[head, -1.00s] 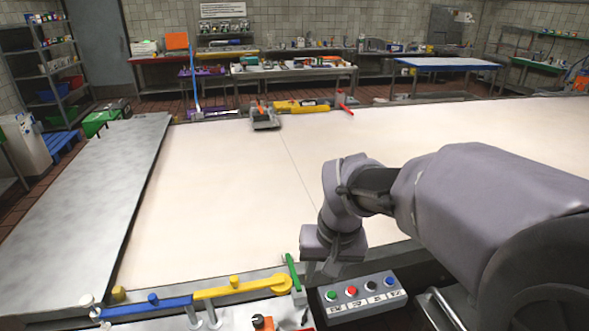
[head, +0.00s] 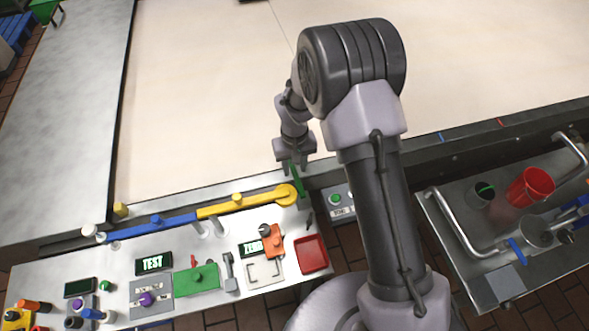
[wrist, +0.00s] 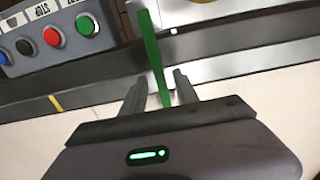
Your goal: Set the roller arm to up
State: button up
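A green lever (head: 299,184) stands tilted at the near edge of the large pale table, beside the round end of a yellow bar. No label on it is readable, so I cannot tell if it is the roller arm. My gripper (head: 293,167) is at its upper end. In the wrist view the green lever (wrist: 155,55) runs between the two fingers of my gripper (wrist: 160,77). The fingers are apart, with a gap beside the lever on each side. The yellow bar (head: 262,201) joins a blue bar (head: 165,226) on the left.
A button panel (wrist: 72,53) is close left of the lever in the wrist view. A steel bench (head: 110,265) with a red tray (head: 311,254) and green box (head: 197,279) lies nearer. A cart with a red bucket (head: 531,187) is at right. The pale surface (head: 200,100) beyond is clear.

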jog(key=shift+w+f, duration=0.1)
jog(key=shift+f, duration=0.6)
jog(key=shift+c, duration=0.3)
grip_shut()
dwell(0.7)
